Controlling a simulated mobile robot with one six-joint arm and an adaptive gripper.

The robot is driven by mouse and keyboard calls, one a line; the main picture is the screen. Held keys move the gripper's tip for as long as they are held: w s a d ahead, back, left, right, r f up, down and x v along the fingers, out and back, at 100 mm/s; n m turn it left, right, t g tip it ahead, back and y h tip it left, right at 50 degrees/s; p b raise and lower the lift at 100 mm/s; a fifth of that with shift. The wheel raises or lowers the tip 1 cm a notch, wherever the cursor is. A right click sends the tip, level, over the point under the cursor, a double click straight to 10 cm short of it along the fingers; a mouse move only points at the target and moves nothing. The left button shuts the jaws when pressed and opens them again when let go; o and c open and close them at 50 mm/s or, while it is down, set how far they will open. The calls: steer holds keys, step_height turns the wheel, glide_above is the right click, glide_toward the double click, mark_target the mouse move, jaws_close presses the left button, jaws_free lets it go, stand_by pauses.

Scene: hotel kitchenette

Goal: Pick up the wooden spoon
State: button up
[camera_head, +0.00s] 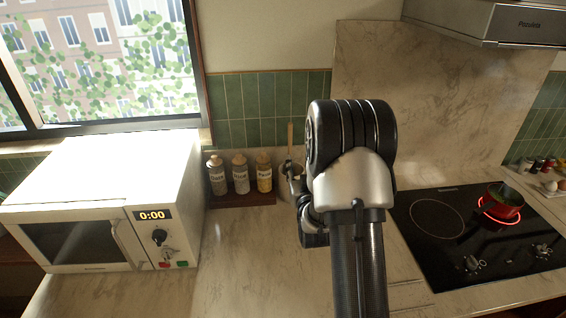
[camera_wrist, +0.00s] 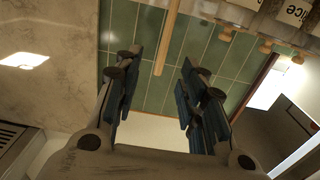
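The wooden spoon (camera_head: 290,134) stands upright against the green tiles, left of my arm in the head view. Its lower part goes down into a holder (camera_head: 284,170) that is mostly hidden by my gripper. In the wrist view a thin light-wood handle (camera_wrist: 168,38) runs down from the top edge, in line with the gap between my fingers. My gripper (camera_wrist: 155,78) is open, its two blue-padded fingers on either side of that gap, with nothing held. How far the handle is from the fingertips is hard to tell.
Labelled jars (camera_head: 240,174) stand on a dark tray (camera_head: 243,200) left of the spoon. A white microwave (camera_head: 90,205) is further left. A black hob (camera_head: 450,265) with a red pot (camera_head: 502,203) is on the right. The counter (camera_head: 245,255) in front of the jars is clear.

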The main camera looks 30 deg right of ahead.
glide_toward(290, 143)
steer(key=d+x, duration=0.1)
steer(key=x, duration=0.6)
steer(key=b+x, duration=0.1)
steer(key=x, duration=0.1)
steer(key=shift+w+a+f, duration=0.2)
steer(key=shift+w+a, duration=0.1)
steer(key=shift+w, duration=0.15)
steer(key=shift+w+d, duration=0.25)
steer(key=shift+w, duration=0.1)
steer(key=shift+r, duration=0.1)
steer(key=shift+c, duration=0.5)
jaws_close()
